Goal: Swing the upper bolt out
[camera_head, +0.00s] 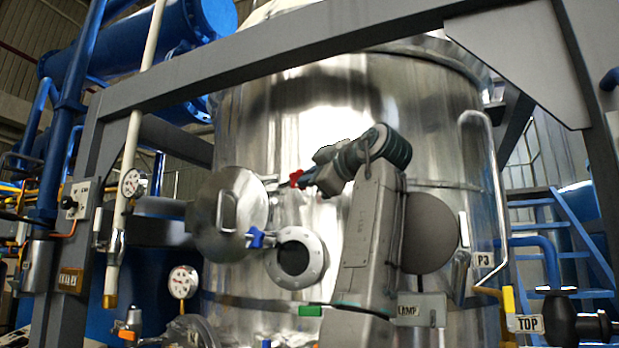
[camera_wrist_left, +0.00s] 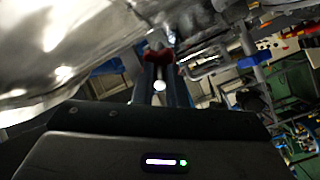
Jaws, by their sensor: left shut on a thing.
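The upper bolt has a red knob (camera_head: 297,178) and sits on the front of the steel vessel (camera_head: 330,110), above a round flanged port (camera_head: 313,262). My left gripper (camera_head: 306,181) reaches it from the right and is shut on the red knob. In the left wrist view, the two dark fingers close on the red knob (camera_wrist_left: 160,58), close to the vessel wall. The fingers partly hide the knob and the bolt's shank is hard to make out. A blue knob (camera_head: 257,238) sits lower, at the upper left of the port. My right gripper is not in view.
A round steel cover (camera_head: 228,213) with a handle stands left of the port. A green piece (camera_head: 310,311) sits below the port. A grey beam (camera_head: 270,64) crosses above, and a bent pipe (camera_head: 489,190) runs at the right. Gauges (camera_head: 183,282) hang at the left.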

